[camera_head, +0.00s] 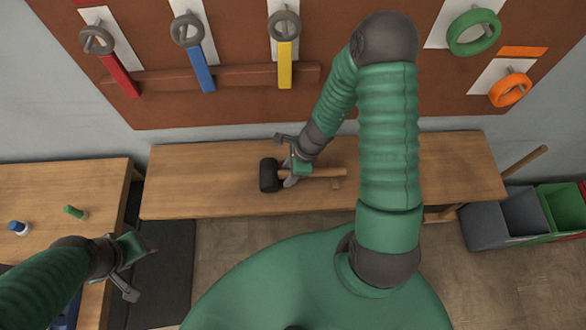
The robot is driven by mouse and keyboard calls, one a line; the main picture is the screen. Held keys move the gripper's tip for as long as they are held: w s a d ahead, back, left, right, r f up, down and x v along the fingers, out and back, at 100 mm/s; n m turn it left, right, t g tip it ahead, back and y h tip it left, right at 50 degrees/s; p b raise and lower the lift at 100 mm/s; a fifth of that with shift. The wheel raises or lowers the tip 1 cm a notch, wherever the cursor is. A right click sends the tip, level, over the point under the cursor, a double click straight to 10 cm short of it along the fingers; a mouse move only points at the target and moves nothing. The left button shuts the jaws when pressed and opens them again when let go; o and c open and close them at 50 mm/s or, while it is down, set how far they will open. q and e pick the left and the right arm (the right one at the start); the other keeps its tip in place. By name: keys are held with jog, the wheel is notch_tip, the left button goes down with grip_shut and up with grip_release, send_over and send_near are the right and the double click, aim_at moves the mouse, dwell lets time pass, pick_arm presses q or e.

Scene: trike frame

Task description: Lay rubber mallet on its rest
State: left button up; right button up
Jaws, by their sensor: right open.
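The rubber mallet (269,175) lies on the wooden bench, its black head to the left and its wooden handle (322,172) pointing right. A small wooden piece (337,184) shows at the handle's right part; I cannot tell whether it is the rest. My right gripper (285,160) is open at the handle, close to the head. One finger overlaps the handle in the picture, and I cannot tell whether it touches. My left gripper (142,272) is open and empty at the lower left, away from the mallet.
The wooden bench (210,190) is clear left of the mallet. A brown board (350,20) behind carries red, blue and yellow handled tools and green and orange rings. A left table (100,180) holds small green and blue items. Bins (484,225) stand at right.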

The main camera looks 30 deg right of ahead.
jog(key=p+v, duration=0.1)
jog(key=v, duration=0.1)
jog(key=a+p+v, duration=0.1)
jog(key=v, duration=0.2)
jog(key=shift+w+r, duration=0.15)
jog(key=shift+r, duration=0.15)
jog(key=s+d+r+p, duration=0.1)
jog(key=s+d+r, duration=0.1)
jog(key=d+r, duration=0.3)
jog(key=s+a+r+n+h, duration=0.15)
jog(key=a+r+n, duration=0.45)
jog(key=n, duration=0.6)
jog(key=s+a+r+n+h, duration=0.15)
jog(key=a+r+n, duration=0.35)
jog(key=n, duration=0.7)
pick_arm(q)
jog(key=s+b+x, duration=0.1)
jog(key=b+x, duration=0.5)
jog(key=b, duration=0.4)
jog(key=shift+s+f, duration=0.2)
jog(key=shift+f, duration=0.35)
pick_arm(e)
notch_tip(320, 180, down, 11)
jog(key=w+d, duration=0.1)
jog(key=shift+d+t, duration=0.3)
